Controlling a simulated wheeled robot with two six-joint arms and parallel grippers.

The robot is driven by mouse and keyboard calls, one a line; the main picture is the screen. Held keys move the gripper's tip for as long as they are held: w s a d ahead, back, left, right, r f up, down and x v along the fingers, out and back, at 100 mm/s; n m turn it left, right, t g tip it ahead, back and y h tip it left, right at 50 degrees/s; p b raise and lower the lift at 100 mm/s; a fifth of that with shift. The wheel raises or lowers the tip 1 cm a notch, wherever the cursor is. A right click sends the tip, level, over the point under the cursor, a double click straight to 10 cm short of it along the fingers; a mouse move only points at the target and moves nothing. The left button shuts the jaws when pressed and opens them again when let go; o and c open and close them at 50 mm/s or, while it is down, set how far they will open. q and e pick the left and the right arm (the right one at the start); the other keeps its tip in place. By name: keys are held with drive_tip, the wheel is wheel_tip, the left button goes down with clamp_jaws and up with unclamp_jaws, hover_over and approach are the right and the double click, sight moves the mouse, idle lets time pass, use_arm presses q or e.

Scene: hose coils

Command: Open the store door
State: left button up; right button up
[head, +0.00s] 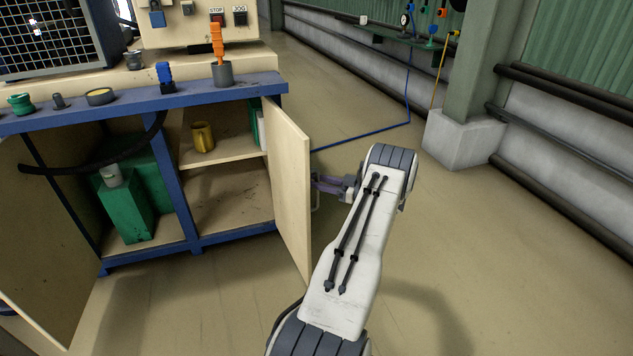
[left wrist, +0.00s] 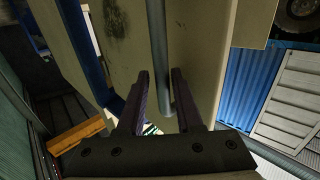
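The store door (head: 288,185) is a pale wooden panel. It stands swung well out from the right end of the blue-framed bench, and the shelves behind it show. Its grey bar handle (head: 316,201) is on the outer face. My left gripper (head: 322,184) reaches this handle from the right. In the left wrist view the upright bar handle (left wrist: 157,45) runs between the two purple fingers (left wrist: 160,98), which are close together on either side of it. My right gripper is not in view.
A yellow mug (head: 203,137) stands on the upper shelf (head: 235,150). A green container (head: 125,205) is in the left compartment, beside another open door panel (head: 40,240). A blue hose (head: 365,133) lies on the floor at the back. A concrete pillar foot (head: 465,140) stands right; the floor there is clear.

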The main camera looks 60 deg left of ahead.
use_arm(q)
drive_tip(key=p+v, duration=0.2)
drive_tip(key=v, duration=0.8)
drive_tip(key=shift+d, duration=0.15)
drive_tip(key=shift+w+r, duration=0.1)
drive_tip(key=shift+w, duration=0.05)
